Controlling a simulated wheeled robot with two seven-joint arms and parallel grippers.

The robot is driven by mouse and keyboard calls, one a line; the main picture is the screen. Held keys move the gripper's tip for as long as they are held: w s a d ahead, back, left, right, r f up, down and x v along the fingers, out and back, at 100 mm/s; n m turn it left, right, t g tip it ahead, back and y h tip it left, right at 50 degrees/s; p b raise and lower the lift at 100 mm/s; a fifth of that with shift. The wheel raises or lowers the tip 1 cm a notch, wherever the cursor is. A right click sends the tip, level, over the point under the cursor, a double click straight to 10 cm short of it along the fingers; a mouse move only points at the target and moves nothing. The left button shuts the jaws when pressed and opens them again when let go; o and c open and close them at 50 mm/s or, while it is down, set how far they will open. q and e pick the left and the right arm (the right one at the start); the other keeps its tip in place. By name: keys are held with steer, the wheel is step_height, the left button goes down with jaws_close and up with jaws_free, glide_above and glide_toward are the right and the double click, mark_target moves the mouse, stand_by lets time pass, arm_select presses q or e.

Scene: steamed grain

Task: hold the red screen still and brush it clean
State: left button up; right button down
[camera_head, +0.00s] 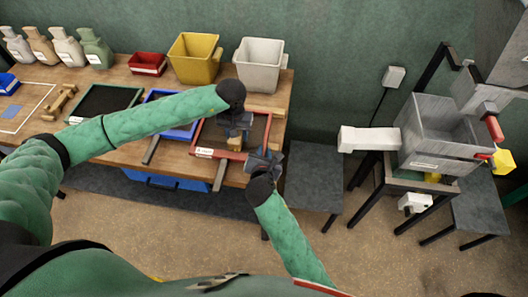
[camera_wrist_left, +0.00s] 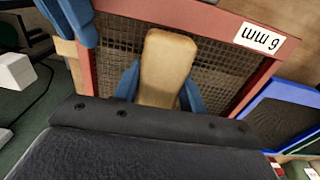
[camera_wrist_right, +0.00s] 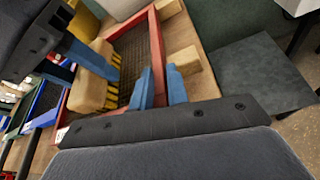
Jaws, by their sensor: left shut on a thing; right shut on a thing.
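The red screen (camera_head: 205,153) lies on the workbench, a red frame with wire mesh and a "6 mm" label (camera_wrist_left: 258,38). My left gripper (camera_wrist_left: 160,95) is shut on a tan wooden brush (camera_wrist_left: 168,60) over the mesh. In the right wrist view the brush (camera_wrist_right: 90,88) shows yellow bristles (camera_wrist_right: 113,75) facing the mesh; I cannot tell whether they touch it. My right gripper (camera_wrist_right: 160,88) is shut on the frame's side wall (camera_wrist_right: 157,45), at the front right corner in the head view (camera_head: 262,160).
A blue-framed screen (camera_head: 185,132) and a dark green-framed one (camera_head: 100,102) lie to the left. Yellow (camera_head: 194,60) and white (camera_head: 259,65) bins stand behind. A wooden block (camera_wrist_right: 186,61) sits beside the red frame. A grey machine (camera_head: 440,130) stands at right.

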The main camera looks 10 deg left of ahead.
mark_target(212, 122)
arm_select(q)
steer(key=shift+s+d+f, duration=0.1)
steer(key=shift+d+f, duration=0.1)
steer(key=shift+d, duration=1.15)
steer(key=shift+s+d+r, duration=0.1)
steer(key=shift+d, duration=1.6)
steer(key=shift+c, duration=0.5)
steer(key=shift+w+d+r, duration=0.1)
steer(key=shift+w+d, duration=0.05)
steer(key=shift+w, duration=0.55)
jaws_close()
steer(key=shift+w+r, duration=0.1)
steer(key=shift+w, duration=1.15)
steer(key=shift+a+f, duration=0.2)
steer(key=shift+a, duration=1.8)
steer(key=shift+a+f, duration=0.15)
steer(key=shift+a, duration=1.8)
steer(key=shift+w+a+r, duration=0.1)
steer(key=shift+a+r, duration=0.05)
steer(key=shift+a, duration=1.5)
steer(key=shift+w+a+r, duration=0.1)
steer(key=shift+a+r, duration=0.05)
steer(key=shift+a, duration=1.45)
